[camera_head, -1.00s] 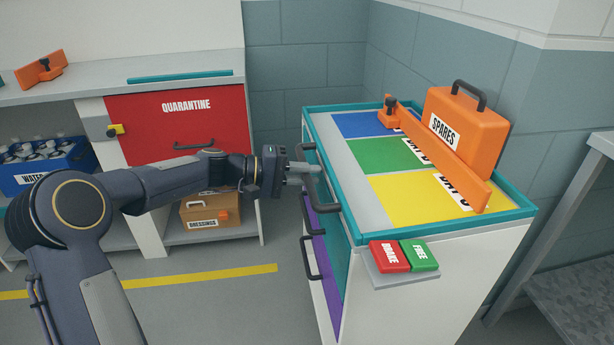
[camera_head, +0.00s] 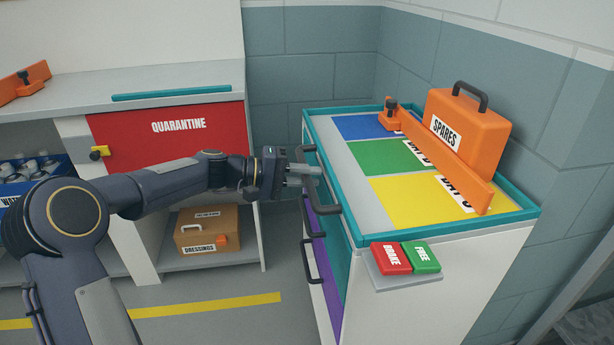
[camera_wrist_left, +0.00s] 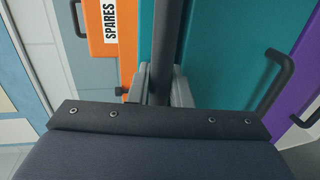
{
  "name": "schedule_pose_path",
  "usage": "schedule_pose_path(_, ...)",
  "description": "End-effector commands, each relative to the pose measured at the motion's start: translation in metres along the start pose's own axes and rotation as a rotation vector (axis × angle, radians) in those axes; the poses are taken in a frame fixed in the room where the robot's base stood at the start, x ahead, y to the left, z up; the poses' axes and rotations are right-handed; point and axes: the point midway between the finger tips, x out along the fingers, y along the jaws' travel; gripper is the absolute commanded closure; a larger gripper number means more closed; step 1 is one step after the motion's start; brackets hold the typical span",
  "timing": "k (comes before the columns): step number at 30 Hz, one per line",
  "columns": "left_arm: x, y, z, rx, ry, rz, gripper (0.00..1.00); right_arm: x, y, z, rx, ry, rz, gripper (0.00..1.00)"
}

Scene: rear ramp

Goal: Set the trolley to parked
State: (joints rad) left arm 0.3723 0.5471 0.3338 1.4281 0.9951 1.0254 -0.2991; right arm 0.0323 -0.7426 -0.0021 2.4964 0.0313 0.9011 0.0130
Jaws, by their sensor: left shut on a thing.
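The trolley (camera_head: 440,275) is white with a teal rim, and stands right of centre in the head view. Its front has a teal drawer and a purple drawer. A red BRAKE pad (camera_head: 391,258) and a green FREE pad (camera_head: 422,257) sit on a small ledge on its near side; I cannot tell which is pressed. My left gripper (camera_head: 306,172) is shut on the dark upper handle (camera_head: 328,190) at the trolley's front. In the left wrist view the handle bar (camera_wrist_left: 163,45) runs between the fingers. My right gripper is not in view.
On the trolley top are an orange SPARES case (camera_head: 466,135) and an orange fence (camera_head: 440,155) over coloured areas. A bench with a red QUARANTINE door (camera_head: 165,140) and a DRESSINGS box (camera_head: 207,235) stands behind left. A wall is close behind the trolley. A yellow floor line (camera_head: 200,307) crosses open floor.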

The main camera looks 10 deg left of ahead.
Motion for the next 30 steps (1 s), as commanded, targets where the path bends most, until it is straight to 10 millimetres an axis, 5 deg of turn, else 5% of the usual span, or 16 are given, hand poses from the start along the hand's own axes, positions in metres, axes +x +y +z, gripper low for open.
schedule_pose_path(14, -0.0019, 0.0005, -0.0041, 0.001, 0.014, 0.000, 1.00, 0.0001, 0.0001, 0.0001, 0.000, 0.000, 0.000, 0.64)
schedule_pose_path(15, -0.0020, 0.0007, -0.0042, 0.001, 0.014, 0.000, 0.77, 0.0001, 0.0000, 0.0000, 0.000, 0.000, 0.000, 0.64)
schedule_pose_path(18, -0.0016, 0.0004, -0.0034, 0.001, 0.011, 0.000, 0.64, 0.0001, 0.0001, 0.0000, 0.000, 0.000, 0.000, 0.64)
schedule_pose_path(30, -0.0106, 0.0003, -0.0023, -0.001, 0.008, -0.001, 0.62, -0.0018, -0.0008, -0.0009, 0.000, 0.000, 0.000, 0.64)
